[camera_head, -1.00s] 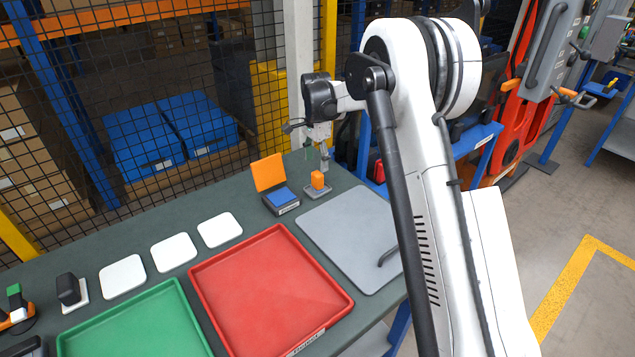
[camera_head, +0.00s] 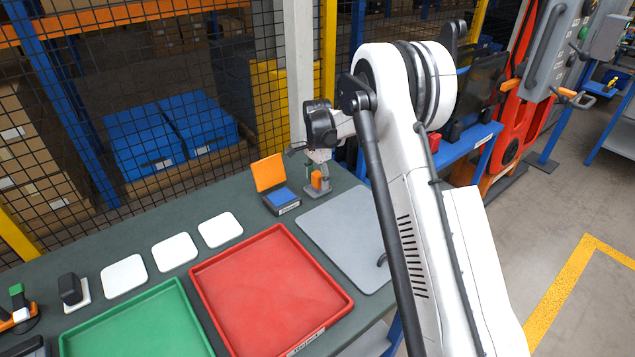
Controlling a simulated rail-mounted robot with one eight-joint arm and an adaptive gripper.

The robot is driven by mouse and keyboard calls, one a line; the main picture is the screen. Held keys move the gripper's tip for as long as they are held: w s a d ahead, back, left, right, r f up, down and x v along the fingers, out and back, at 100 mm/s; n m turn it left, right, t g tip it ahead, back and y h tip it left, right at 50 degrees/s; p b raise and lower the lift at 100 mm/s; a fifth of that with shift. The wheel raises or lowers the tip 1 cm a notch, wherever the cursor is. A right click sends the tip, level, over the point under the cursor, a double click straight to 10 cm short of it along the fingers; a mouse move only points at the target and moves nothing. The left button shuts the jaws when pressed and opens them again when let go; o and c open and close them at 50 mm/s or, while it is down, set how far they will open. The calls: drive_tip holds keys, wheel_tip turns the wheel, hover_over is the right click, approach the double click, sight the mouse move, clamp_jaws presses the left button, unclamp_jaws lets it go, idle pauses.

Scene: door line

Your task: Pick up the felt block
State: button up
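A small orange block (camera_head: 316,180) stands on a grey base at the back of the green-grey bench. It is the block at my gripper; the picture does not show clearly whether it is felt. My gripper (camera_head: 318,176) points down over it, with its fingers apart and on either side of the block's upper part. I cannot tell whether they touch it. A dark block (camera_head: 70,289) stands on a white pad at the far left, well away from my gripper.
Left of the gripper is a small box with a raised orange lid (camera_head: 269,172) and blue top. A grey panel (camera_head: 345,235), red tray (camera_head: 270,290), green tray (camera_head: 140,325) and white squares (camera_head: 174,251) lie nearer. A mesh fence (camera_head: 150,80) stands behind the bench.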

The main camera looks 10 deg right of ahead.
sight(316, 173)
drive_tip(key=c, duration=1.3)
clamp_jaws()
drive_tip(key=shift+r, duration=0.15)
drive_tip(key=shift+r, duration=0.2)
drive_tip(key=r, duration=0.3)
drive_tip(key=shift+a+r+b, duration=0.2)
drive_tip(key=shift+r+b, duration=0.1)
drive_tip(key=shift+r, duration=0.1)
drive_tip(key=s+a+r, duration=0.6)
drive_tip(key=a, duration=0.3)
drive_tip(key=shift+a+r+b, duration=0.3)
drive_tip(key=shift+a+b, duration=0.05)
drive_tip(key=shift+b, duration=0.1)
